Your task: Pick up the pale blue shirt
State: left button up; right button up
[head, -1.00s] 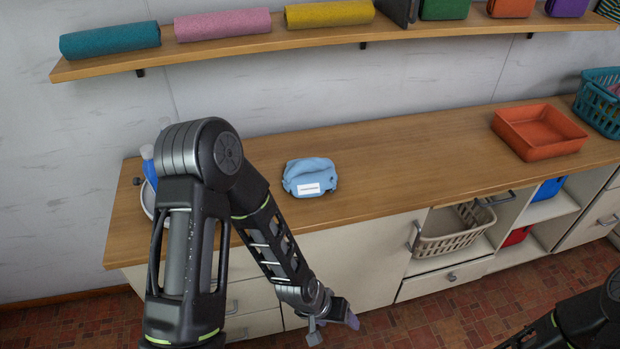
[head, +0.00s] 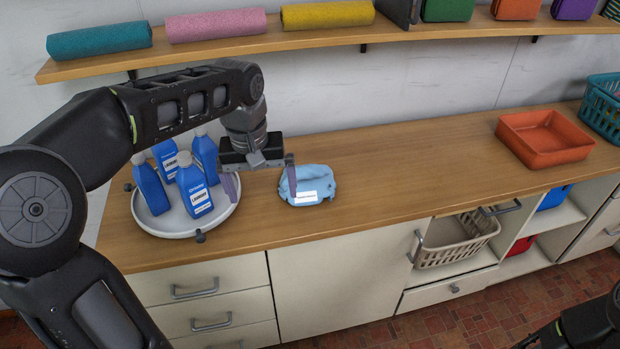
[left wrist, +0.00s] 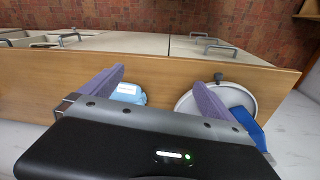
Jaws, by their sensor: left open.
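The pale blue shirt (head: 310,184) lies folded in a small bundle on the wooden counter, with a white label on its front. It also shows in the left wrist view (left wrist: 131,94), partly hidden behind one finger. My left gripper (head: 260,180) is open and empty, pointing down just left of the shirt. Its right finger overlaps the shirt's left edge in the head view; I cannot tell if they touch. Its left finger is near the round tray. My right gripper is out of view; only part of my right arm shows at the lower right.
A round white tray (head: 168,228) with several blue bottles (head: 194,187) stands left of the shirt. An orange tray (head: 545,150) and a teal basket (head: 603,108) are at the right. A shelf with rolled towels (head: 217,26) hangs above. The counter right of the shirt is clear.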

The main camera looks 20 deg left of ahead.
aim_at(315, 182)
jog(key=i, duration=0.9)
